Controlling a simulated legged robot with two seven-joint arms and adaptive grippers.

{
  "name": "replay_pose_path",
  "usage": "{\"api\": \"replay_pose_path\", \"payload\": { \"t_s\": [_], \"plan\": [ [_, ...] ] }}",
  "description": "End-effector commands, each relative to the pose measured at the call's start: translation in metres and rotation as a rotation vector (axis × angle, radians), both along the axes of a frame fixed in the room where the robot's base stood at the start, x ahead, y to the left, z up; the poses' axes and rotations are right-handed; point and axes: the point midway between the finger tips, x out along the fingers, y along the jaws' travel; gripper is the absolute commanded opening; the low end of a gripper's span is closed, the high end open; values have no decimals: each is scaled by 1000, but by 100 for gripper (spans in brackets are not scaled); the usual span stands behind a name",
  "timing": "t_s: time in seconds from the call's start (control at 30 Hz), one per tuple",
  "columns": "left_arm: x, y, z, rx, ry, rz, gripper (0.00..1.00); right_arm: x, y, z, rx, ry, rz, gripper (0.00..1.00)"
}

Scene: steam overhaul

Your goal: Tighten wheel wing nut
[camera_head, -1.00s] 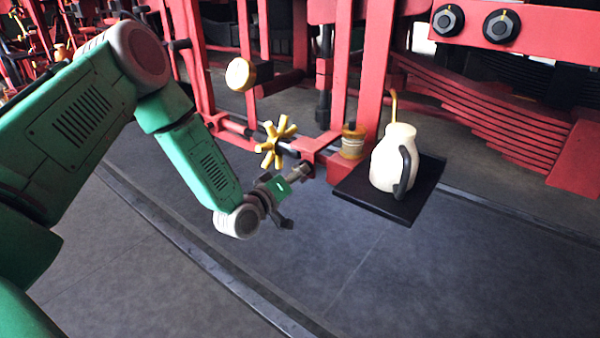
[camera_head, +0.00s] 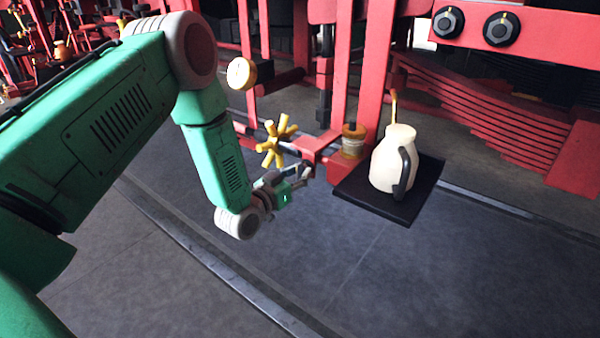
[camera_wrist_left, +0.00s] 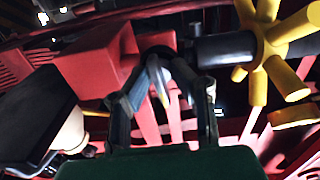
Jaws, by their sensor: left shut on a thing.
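My left gripper (camera_head: 303,174) reaches low in front of the red frame, just right of and below the yellow spoked handwheel (camera_head: 276,141). In the left wrist view its two fingers (camera_wrist_left: 163,85) bend inward and are shut on a small grey part, seemingly the wing nut (camera_wrist_left: 158,82). The fingers hide most of it, so its turn angle cannot be told. It sits at the end of a dark round fitting beside a red block (camera_wrist_left: 100,62). The yellow handwheel also shows close by at the right of the wrist view (camera_wrist_left: 275,45). My right gripper is not in view.
A cream oil can (camera_head: 393,160) stands on a black tray (camera_head: 372,200) to the right of the gripper. A brass cup (camera_head: 352,142) is on the frame between them. A round yellow-rimmed gauge (camera_head: 242,73) is above. The floor in front is clear.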

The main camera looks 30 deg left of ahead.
Motion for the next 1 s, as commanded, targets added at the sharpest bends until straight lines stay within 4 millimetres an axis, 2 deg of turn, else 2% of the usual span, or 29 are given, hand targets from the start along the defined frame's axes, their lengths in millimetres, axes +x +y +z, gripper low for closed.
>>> {"api": "replay_pose_path", "payload": {
  "t_s": [0.2,0.7,0.73,1.0],
  "plan": [
    [1,1,0,56,-4,3,0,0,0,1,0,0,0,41],
    [1,1,0,67,-5,2,0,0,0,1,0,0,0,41],
    [1,1,0,67,-5,2,28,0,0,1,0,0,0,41],
    [-1,0,0,65,-5,1,28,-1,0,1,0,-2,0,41]
  ]
}}
